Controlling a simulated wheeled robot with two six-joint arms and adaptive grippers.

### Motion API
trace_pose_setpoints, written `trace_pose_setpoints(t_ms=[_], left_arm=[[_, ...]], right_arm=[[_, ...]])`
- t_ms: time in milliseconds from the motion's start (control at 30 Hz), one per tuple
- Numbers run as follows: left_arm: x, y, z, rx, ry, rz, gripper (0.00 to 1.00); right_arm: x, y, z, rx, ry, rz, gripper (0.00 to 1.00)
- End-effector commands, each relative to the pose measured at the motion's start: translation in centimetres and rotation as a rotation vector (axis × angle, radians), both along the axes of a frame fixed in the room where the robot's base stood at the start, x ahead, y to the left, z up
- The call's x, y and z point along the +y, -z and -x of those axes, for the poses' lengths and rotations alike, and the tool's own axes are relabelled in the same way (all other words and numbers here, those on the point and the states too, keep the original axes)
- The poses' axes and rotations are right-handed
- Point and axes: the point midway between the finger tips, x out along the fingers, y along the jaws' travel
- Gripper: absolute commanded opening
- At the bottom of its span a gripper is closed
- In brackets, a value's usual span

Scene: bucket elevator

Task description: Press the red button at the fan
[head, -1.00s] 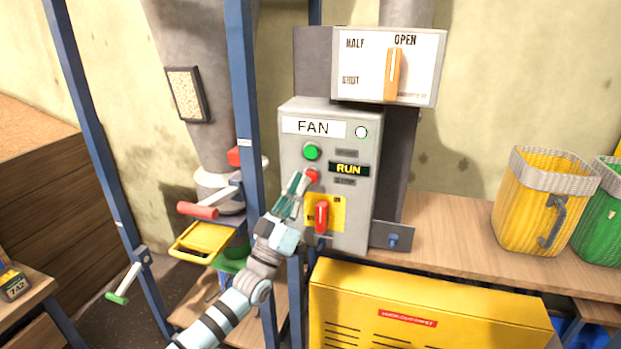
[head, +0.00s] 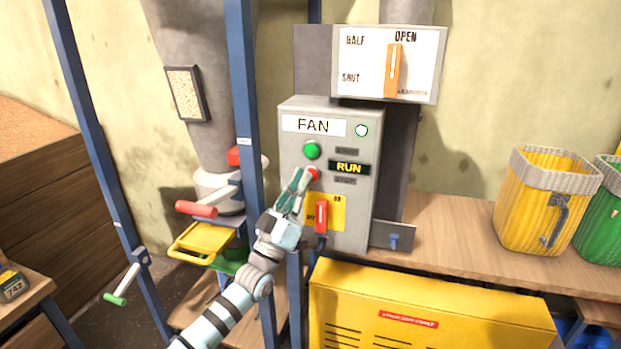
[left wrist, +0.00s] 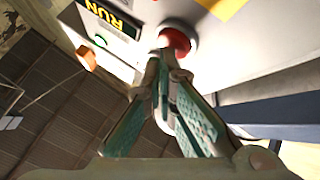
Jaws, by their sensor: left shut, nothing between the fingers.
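The grey fan box (head: 362,190) stands upright with a FAN label, a green button (head: 312,151) and a lit RUN display (head: 349,168). The red button (head: 313,174) is below the green one and partly hidden by my left gripper (head: 300,176). In the left wrist view the red button (left wrist: 178,42) is right at the closed fingertips of the left gripper (left wrist: 165,52). I cannot tell whether they touch it or whether it is pressed in. The left gripper is shut and empty. My right gripper does not show.
A red-handled switch (head: 321,216) on a yellow plate sits just below the red button. A blue post (head: 244,100) rises close to the left of the box. A lever panel (head: 420,65) is above, a yellow cabinet (head: 430,310) below, and a yellow basket (head: 535,215) to the right.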

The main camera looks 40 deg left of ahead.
Motion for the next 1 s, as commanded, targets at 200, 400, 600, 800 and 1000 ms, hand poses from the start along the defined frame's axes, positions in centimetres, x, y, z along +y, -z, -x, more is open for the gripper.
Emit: trace_pose_setpoints(t_ms=[200,400,600,800,1000], left_arm=[[0.08,0.07,-0.24,0.001,0.000,-0.001,0.00],[0.15,0.08,-0.45,0.001,0.000,-0.001,0.00],[0.24,0.05,-0.65,0.000,0.000,0.000,0.00],[0.23,0.00,-0.64,0.001,0.000,0.000,0.00],[0.11,-0.07,-0.36,0.003,0.000,0.000,0.00]], right_arm=[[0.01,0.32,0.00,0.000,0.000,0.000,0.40],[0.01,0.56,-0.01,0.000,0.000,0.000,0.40],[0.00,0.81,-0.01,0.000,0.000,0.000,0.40],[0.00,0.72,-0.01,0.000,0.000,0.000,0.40],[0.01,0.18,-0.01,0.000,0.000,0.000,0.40]])
